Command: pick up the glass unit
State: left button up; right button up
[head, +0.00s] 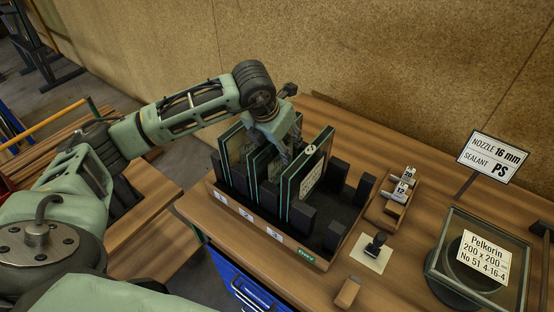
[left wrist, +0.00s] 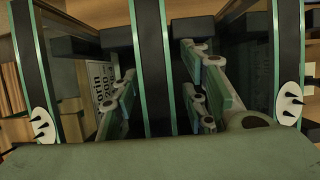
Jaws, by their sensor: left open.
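Several glass units with dark edges and green rims stand upright in a slotted rack (head: 265,232) on the bench. The right one (head: 291,190) bears a white label; a middle one (head: 262,172) stands beside it. My left gripper (head: 283,152) is over the rack, pointing down among the units. In the left wrist view my left gripper (left wrist: 158,95) is open, its fingers on either side of the middle unit's dark edge (left wrist: 150,60). I see no firm contact. Part of a printed label shows behind the finger at left. My right gripper is not in view.
Neighbouring units stand close on both sides, with white spiked ovals (left wrist: 290,104) near the gripper. Dark posts (head: 364,188) line the rack. At right are small blocks (head: 402,188), a stamp (head: 375,244), a glass-sided box (head: 480,262) and a sign (head: 493,157). A wall stands behind.

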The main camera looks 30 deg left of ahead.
pick_arm(q)
jog(key=shift+f+b, duration=0.2)
jog(key=shift+b, duration=0.25)
jog(key=shift+c, duration=0.2)
grip_shut()
dwell(0.4)
dwell(0.4)
jog(key=shift+w+r, duration=0.1)
